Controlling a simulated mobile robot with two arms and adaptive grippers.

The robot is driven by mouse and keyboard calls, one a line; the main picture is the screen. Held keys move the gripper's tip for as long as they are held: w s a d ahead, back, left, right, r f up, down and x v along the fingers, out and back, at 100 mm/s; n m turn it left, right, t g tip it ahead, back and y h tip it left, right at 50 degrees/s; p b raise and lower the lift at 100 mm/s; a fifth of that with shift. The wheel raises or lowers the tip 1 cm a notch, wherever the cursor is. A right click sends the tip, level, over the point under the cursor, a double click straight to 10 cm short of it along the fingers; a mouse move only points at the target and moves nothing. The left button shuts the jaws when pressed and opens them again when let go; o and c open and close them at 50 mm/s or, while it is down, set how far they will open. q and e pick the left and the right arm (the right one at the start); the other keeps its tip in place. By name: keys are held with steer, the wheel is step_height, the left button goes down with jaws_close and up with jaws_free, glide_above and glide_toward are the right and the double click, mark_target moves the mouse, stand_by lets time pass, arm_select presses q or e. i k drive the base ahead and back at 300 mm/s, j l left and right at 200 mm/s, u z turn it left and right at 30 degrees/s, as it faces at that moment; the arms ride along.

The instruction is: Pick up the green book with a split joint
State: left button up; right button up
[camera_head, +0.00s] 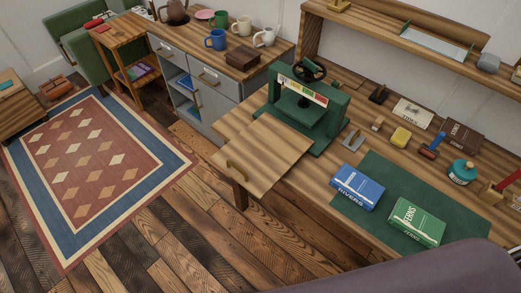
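The green book (416,223), with "FERNS" on it in pale letters, lies flat on the dark green mat (375,173) at the bottom right of the head view. I cannot make out a split joint on it at this size. A blue book (357,188) marked "RIVERS" lies to its left on the same mat, with a gap between them. Neither of my grippers shows in the head view.
A green press (318,120) with a black wheel stands on the workbench, left of the mat. A large dark rounded shape covers the bottom right corner.

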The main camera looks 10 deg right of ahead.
mark_target(423, 227)
steer(key=z, duration=2)
steer(key=i+l+u, duration=0.1)
steer(key=l+u, duration=0.35)
steer(key=l, duration=0.25)
steer(key=l+u, duration=0.4)
steer(key=l, duration=0.3)
